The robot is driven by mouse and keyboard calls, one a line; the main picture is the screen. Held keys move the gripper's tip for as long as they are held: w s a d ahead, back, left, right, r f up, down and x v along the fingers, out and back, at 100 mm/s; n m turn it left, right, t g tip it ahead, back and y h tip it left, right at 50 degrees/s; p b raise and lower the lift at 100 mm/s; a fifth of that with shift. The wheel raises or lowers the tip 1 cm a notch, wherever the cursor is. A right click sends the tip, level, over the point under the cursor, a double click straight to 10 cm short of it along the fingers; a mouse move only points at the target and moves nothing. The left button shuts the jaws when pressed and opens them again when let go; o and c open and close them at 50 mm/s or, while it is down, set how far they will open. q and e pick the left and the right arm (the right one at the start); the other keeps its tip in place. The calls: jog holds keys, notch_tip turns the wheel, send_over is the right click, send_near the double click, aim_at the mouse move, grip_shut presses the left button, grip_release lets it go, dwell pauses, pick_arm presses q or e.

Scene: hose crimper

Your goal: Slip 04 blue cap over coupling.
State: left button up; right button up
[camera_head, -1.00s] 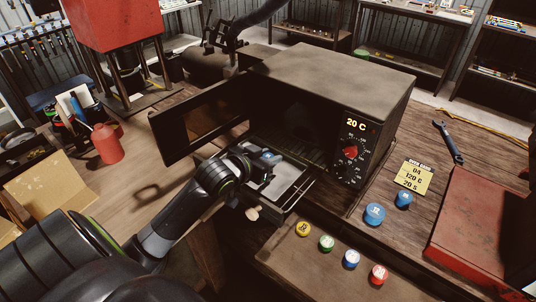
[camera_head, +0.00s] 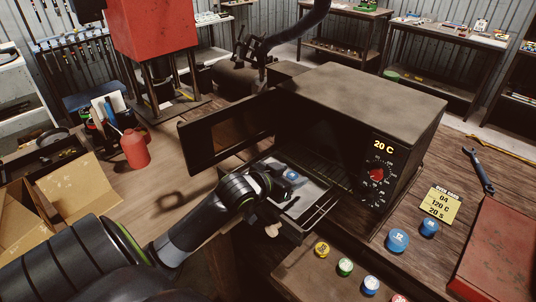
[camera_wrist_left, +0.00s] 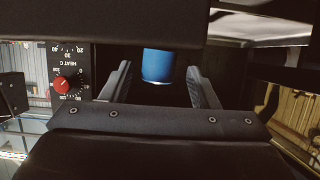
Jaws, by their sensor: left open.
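A small blue cap (camera_head: 291,175) sits on the pulled-out tray (camera_head: 316,193) in front of the open oven. My left gripper (camera_head: 280,184) is open at the tray, beside the cap. In the left wrist view the blue cap (camera_wrist_left: 158,66) shows between the two spread fingers, with a gap on each side. Its number cannot be read. Two more blue caps, a larger one (camera_head: 397,240) and a smaller one (camera_head: 429,228), stand on the bench right of the oven. I cannot pick out the coupling. My right gripper is out of view.
The oven (camera_head: 365,105) reads 20 C, and its door (camera_head: 222,135) stands open to the left. A yellow card (camera_head: 440,205) reads 04, 120 C, 20 S. Yellow, green, blue and red-marked caps line the front ledge. A red box (camera_head: 500,250) is at the right.

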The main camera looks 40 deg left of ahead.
pick_arm(q)
jog(key=p+v, duration=0.4)
jog(key=v, duration=1.2)
jog(key=shift+s, duration=0.3)
